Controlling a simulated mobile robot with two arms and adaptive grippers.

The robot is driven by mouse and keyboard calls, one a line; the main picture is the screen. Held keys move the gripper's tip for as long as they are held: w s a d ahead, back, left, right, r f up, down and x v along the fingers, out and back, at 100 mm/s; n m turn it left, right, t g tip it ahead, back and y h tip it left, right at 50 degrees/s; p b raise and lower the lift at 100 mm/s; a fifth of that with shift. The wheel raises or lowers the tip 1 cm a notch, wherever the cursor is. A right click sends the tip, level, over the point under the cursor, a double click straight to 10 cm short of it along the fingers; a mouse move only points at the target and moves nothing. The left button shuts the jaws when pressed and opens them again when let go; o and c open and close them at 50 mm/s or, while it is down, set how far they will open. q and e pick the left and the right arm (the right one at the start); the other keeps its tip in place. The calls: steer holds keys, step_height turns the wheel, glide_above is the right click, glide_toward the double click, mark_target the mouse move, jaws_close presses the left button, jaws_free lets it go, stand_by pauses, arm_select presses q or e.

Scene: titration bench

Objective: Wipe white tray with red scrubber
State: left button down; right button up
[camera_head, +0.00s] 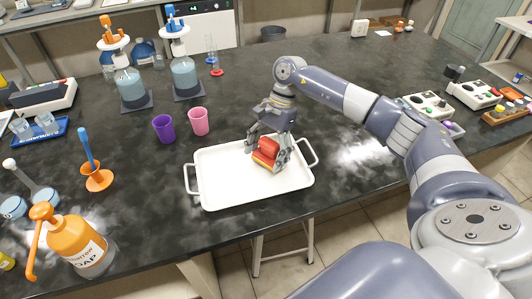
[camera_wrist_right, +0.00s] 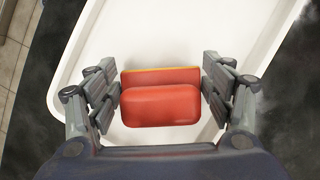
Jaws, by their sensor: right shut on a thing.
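The white tray (camera_head: 225,178) lies on the dark bench in the middle of the head view, with a handle at each end. My right gripper (camera_head: 268,155) is over the tray, right of its middle, shut on the red scrubber (camera_head: 266,153). The scrubber has a red top and a thin yellow layer. In the right wrist view the scrubber (camera_wrist_right: 160,105) sits between both fingers of the gripper (camera_wrist_right: 160,95), with the tray (camera_wrist_right: 170,35) beneath it. The scrubber is at or just above the tray surface; I cannot tell if it touches. My left gripper is not in view.
A purple cup (camera_head: 163,128) and a pink cup (camera_head: 199,121) stand behind the tray. An orange soap bottle (camera_head: 75,245) is at the front left, near an orange stand (camera_head: 98,178). Devices (camera_head: 428,106) sit at the right. The bench right of the tray is clear.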

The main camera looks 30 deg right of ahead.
mark_target(266, 145)
steer(key=shift+f+b, duration=0.35)
steer(key=shift+f, duration=0.05)
steer(key=shift+a, duration=0.1)
steer(key=shift+w+a+r+b, duration=0.15)
steer(key=shift+w+a, duration=0.15)
steer(key=shift+a, duration=0.6)
steer(key=shift+w+a+f+b, duration=0.15)
steer(key=shift+w+a, duration=0.15)
steer(key=shift+a, duration=0.6)
steer(key=shift+f+b, duration=0.1)
steer(key=shift+b, duration=0.35)
steer(key=shift+s+d+f+b, duration=0.1)
steer(key=shift+s+d+b, duration=0.15)
steer(key=shift+d, duration=0.4)
steer(key=shift+s+d+b, duration=0.2)
steer(key=shift+d+b, duration=0.05)
steer(key=shift+d, duration=0.35)
steer(key=shift+s+d+f+b, duration=0.1)
steer(key=shift+s+d+b, duration=0.15)
steer(key=shift+d, duration=0.4)
steer(key=shift+r, duration=0.1)
steer(key=shift+d+r+p, duration=0.1)
steer(key=shift+r+p, duration=0.25)
steer(key=shift+r, duration=0.25)
steer(key=shift+w+r+p, duration=0.1)
steer(key=shift+r+p, duration=0.95)
steer(key=shift+r, duration=1.4)
